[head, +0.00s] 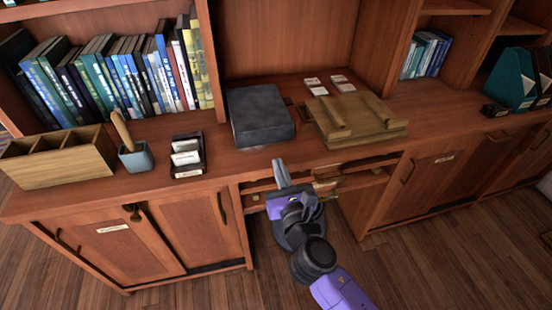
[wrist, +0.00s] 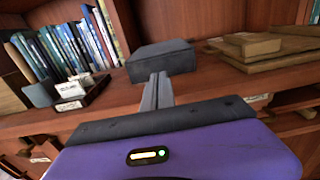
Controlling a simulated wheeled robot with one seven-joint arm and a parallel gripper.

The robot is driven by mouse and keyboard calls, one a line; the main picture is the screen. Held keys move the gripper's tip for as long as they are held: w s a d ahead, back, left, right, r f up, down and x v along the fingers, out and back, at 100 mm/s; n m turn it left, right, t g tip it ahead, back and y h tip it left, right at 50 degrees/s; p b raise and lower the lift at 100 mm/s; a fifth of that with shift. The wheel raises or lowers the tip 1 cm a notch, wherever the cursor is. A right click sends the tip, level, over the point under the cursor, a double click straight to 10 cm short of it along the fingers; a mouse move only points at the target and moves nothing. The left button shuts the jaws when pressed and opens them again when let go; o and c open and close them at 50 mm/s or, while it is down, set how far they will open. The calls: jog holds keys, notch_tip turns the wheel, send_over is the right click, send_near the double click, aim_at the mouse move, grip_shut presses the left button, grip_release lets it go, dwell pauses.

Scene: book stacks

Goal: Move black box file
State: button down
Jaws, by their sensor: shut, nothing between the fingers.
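The black box file (head: 260,114) lies flat on the wooden counter, in the recess between the bookshelves, dark grey-black in colour. It also shows in the wrist view (wrist: 160,59), straight beyond my fingertips. My gripper (head: 280,164) is in front of the counter's edge, a little nearer than the box file and apart from it in the head view. Its two fingers are together, with nothing between them, and in the wrist view the fingertips (wrist: 158,76) overlap the box's lower front edge in the picture.
A wooden board or press (head: 352,128) lies right of the box. Card stacks (head: 316,87) lie behind it. A card holder (head: 188,158), a pot with a wooden handle (head: 136,158) and a divided wooden box (head: 60,166) stand left. Shelved books are behind. An open drawer (head: 330,180) is below.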

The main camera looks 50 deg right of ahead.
send_near(258, 108)
jog(key=s+a, duration=0.1)
jog(key=s+a+f, duration=0.1)
jog(key=s, duration=0.1)
jog(key=shift+s+p, duration=0.15)
jog(key=shift+p, duration=0.25)
jog(key=shift+w+d, duration=0.15)
jog(key=shift+w, duration=0.1)
jog(key=b+x, duration=0.1)
jog(key=x, duration=1.3)
jog(key=shift+w+d, duration=0.3)
jog(key=shift+s+a, duration=0.1)
